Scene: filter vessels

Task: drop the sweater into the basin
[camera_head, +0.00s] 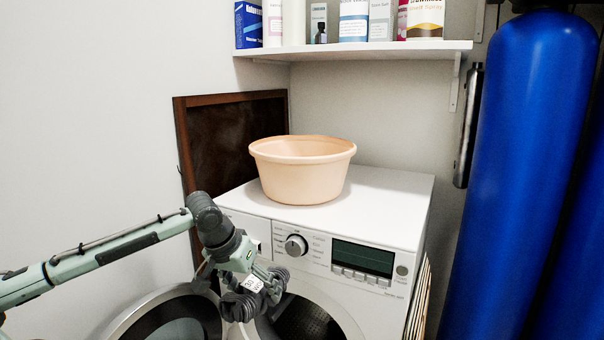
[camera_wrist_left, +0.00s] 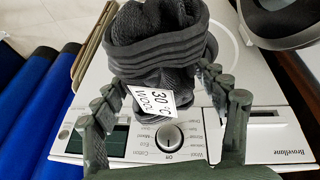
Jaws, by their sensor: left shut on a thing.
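The peach basin (camera_head: 303,172) stands upright on top of the white washing machine and looks empty from here, though its floor is hidden. My left gripper (camera_head: 262,285) is in front of the machine, below and left of the basin, by the round door opening. It is shut on the sweater (camera_head: 240,304), a dark grey knit that hangs bunched from the fingers. In the left wrist view the sweater (camera_wrist_left: 155,35) shows ribbed folds and a white "30°C Wool" label (camera_wrist_left: 150,102) between the fingers (camera_wrist_left: 165,88). My right gripper is not in view.
The washing machine (camera_head: 385,210) has its round door (camera_head: 130,325) swung open to the left. A shelf (camera_head: 350,50) with bottles and boxes hangs above the basin. Blue tanks (camera_head: 520,150) stand right. A brown framed board (camera_head: 230,130) leans behind. The machine's top is otherwise clear.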

